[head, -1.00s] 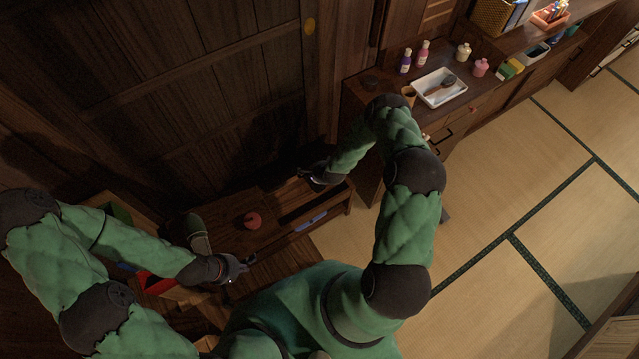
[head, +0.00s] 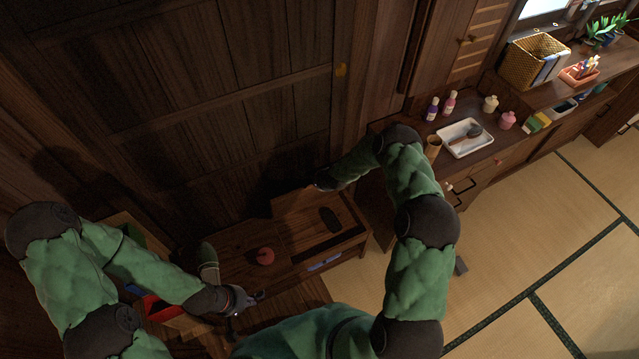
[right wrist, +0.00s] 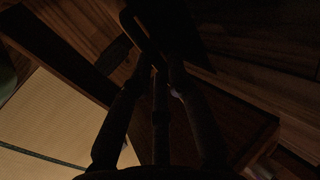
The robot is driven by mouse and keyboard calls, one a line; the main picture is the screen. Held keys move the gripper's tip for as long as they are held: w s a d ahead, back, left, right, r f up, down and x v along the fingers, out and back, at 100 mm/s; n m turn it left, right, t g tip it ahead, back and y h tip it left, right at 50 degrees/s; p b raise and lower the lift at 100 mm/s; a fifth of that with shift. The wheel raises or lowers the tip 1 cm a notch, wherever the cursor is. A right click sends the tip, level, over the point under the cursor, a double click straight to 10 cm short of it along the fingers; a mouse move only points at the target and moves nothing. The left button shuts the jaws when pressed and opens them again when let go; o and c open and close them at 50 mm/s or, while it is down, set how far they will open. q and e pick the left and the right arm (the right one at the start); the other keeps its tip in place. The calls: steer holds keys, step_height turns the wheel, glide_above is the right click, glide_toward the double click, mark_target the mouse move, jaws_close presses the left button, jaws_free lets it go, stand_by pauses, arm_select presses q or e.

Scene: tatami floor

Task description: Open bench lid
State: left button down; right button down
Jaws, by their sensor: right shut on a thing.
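The low wooden bench (head: 345,245) stands against the dark wall. Its right part shows a raised wooden lid (head: 300,203) at the back and a dark gap along the front. A dark oblong shape shows in this part; I cannot tell whether it lies inside or belongs to the lid. My right gripper (head: 323,185) is at the lid's back upper edge, shut on it. In the right wrist view its dark fingers (right wrist: 158,75) meet a dark panel edge. My left gripper (head: 248,303) is empty by the bench's front left, its fingers apart.
A red round object (head: 265,256) sits on the bench's left part. A box with red and green items (head: 160,308) is at the left. A cabinet with a white tray (head: 465,138) and bottles stands right of the bench.

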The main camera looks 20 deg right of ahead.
steer(key=shift+w+d+r, duration=0.1)
steer(key=shift+r, duration=0.05)
steer(key=c, duration=1.2)
jaws_free()
steer(key=v, duration=1.2)
